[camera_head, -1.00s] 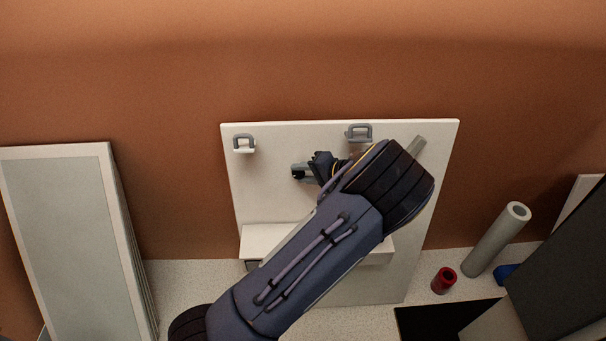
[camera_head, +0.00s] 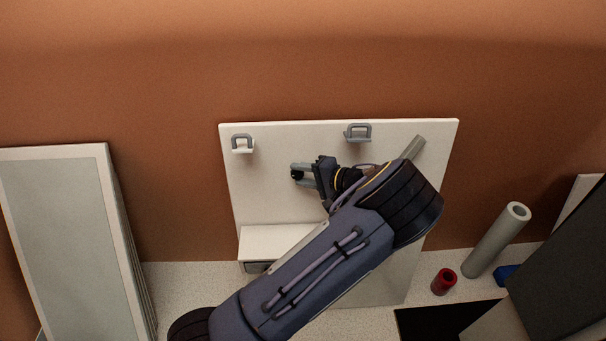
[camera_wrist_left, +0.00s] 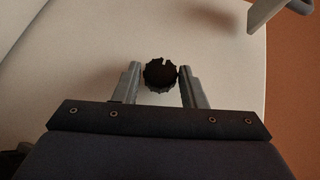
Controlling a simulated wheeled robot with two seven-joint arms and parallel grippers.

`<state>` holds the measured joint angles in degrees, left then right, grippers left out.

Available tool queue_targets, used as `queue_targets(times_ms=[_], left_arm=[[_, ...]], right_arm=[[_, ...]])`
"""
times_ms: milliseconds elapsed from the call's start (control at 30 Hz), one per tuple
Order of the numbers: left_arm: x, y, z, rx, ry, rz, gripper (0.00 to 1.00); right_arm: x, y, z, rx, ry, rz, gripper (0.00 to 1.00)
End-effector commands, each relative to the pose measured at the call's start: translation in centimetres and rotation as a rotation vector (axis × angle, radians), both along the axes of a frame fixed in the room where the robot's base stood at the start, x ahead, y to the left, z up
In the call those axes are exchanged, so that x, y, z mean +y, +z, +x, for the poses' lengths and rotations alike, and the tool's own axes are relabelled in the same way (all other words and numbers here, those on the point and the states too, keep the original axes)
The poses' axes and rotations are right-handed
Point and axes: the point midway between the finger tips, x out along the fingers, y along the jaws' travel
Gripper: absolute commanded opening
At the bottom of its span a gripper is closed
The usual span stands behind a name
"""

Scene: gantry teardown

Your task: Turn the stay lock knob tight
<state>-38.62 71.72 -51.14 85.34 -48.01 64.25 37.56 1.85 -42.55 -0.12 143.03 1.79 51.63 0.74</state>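The black ridged knob (camera_wrist_left: 160,74) sits between the fingertips of my left gripper (camera_wrist_left: 159,70) in the left wrist view. Narrow gaps seem to show at its sides, the right one very thin, so the fingers look open around it. In the head view my left gripper (camera_head: 303,174) reaches in front of the upright white panel (camera_head: 270,195), fingers pointing left, with the small dark knob (camera_head: 297,175) at their tips. A grey bar (camera_head: 413,147) shows tilted behind my wrist; its lower part is hidden. My right gripper is not in view.
Two grey hooks or brackets (camera_head: 242,143) (camera_head: 358,133) stand on the panel's upper part. A white ledge (camera_head: 270,240) juts out below the gripper. A grey tube (camera_head: 497,240), a red cylinder (camera_head: 444,281) and a blue item (camera_head: 506,274) stand at right. A pale panel stack (camera_head: 60,240) stands at left.

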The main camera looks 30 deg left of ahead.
Motion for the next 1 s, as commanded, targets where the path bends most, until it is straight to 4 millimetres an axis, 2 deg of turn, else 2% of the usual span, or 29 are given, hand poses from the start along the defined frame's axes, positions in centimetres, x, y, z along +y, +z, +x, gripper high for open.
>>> queue_targets(times_ms=[33, 100, 433, 800, 1000], left_arm=[[0.0, 0.0, 0.0, 0.000, 0.000, 0.000, 0.45], [0.0, 0.0, 0.0, 0.000, -0.001, 0.000, 0.53], [-0.4, 0.2, 0.1, -0.003, -0.003, -0.001, 0.53], [-5.8, 2.0, -0.1, -0.002, -0.003, 0.000, 0.53], [-7.3, 2.4, -0.1, -0.002, -0.002, -0.001, 0.53]], right_arm=[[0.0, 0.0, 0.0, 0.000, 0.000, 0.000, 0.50], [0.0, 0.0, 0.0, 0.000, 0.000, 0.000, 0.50], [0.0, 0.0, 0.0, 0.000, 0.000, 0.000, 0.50], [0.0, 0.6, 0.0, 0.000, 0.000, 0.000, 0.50], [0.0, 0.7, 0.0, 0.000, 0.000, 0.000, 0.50]])
